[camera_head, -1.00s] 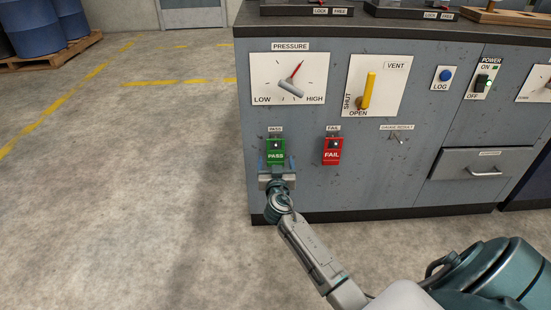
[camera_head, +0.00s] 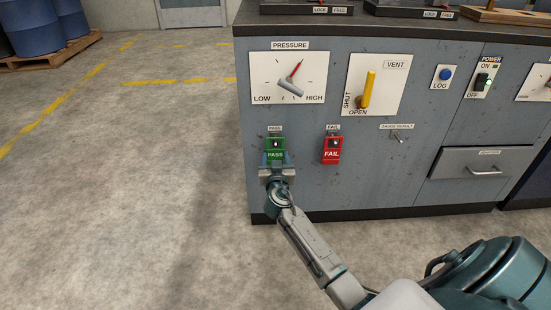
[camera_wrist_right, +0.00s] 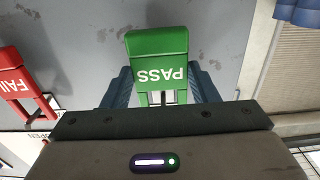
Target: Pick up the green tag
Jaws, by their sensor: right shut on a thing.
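The green PASS tag (camera_head: 275,147) hangs on the grey cabinet front under a small PASS label. It also shows in the right wrist view (camera_wrist_right: 157,62), upside down, between the two blue fingers. My right gripper (camera_head: 275,160) is at the tag's lower part and shut on it. In the right wrist view the gripper (camera_wrist_right: 162,88) has one finger on each side of the tag. The tag's lower edge is partly hidden by the gripper in the head view. My left gripper is not in view.
A red FAIL tag (camera_head: 332,150) hangs to the right of the green one. Above are a pressure gauge (camera_head: 289,77) and a yellow vent handle (camera_head: 368,90). A drawer (camera_head: 482,163) is further right. The floor left of the cabinet (camera_head: 120,190) is clear.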

